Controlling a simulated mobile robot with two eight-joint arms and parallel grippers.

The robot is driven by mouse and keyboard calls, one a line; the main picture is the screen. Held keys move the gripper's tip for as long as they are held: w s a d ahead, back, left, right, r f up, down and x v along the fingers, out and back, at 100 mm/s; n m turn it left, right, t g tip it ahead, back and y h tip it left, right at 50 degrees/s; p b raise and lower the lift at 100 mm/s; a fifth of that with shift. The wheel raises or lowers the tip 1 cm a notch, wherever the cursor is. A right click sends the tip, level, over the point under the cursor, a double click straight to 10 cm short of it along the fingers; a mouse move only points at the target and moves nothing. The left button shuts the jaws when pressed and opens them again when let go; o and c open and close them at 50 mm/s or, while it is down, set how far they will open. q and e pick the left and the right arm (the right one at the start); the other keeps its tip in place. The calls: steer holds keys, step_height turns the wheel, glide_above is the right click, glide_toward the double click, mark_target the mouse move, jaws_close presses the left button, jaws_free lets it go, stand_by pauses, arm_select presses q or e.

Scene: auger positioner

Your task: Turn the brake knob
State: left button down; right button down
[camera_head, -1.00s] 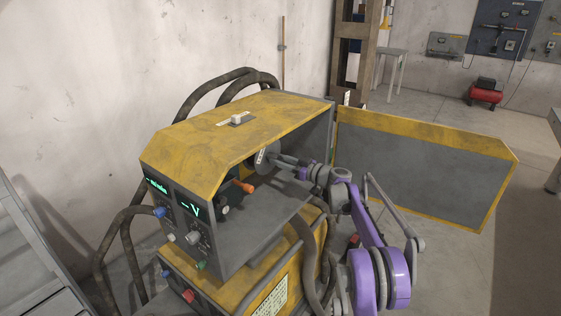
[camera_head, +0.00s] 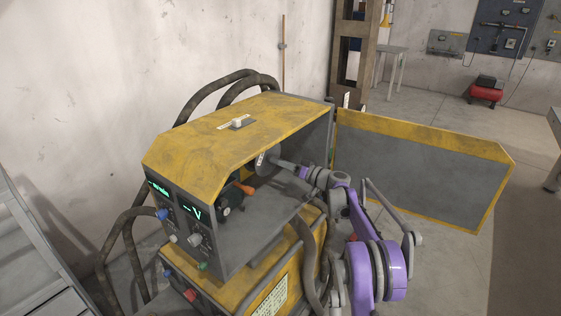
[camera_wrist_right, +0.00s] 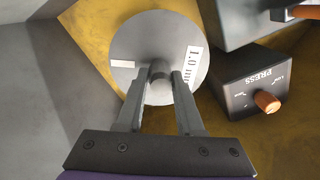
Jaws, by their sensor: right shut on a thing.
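The brake knob (camera_wrist_right: 159,70) is a small grey round hub at the middle of a pale grey disc (camera_wrist_right: 140,42) labelled "1.0 mm". The disc also shows inside the yellow and grey machine in the head view (camera_head: 262,161). My right gripper (camera_wrist_right: 160,82) has its fingers on either side of the knob and is shut on it, reaching in through the open side. The right gripper shows in the head view (camera_head: 279,163) from the side. The fingertips partly hide the knob. My left gripper is not in view.
A dark "PRESS" box (camera_wrist_right: 262,84) with an orange knob (camera_wrist_right: 267,102) sits right of the disc in the wrist view. The machine's roof (camera_head: 240,124) is above the gripper. The open door panel (camera_head: 425,175) stands behind my right arm.

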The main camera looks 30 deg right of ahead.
steer(key=shift+m, duration=1.2)
steer(key=c, duration=0.5)
jaws_free()
steer(key=shift+c, duration=0.2)
steer(key=b+v, duration=0.1)
steer(key=v, duration=1)
steer(key=shift+a, duration=0.15)
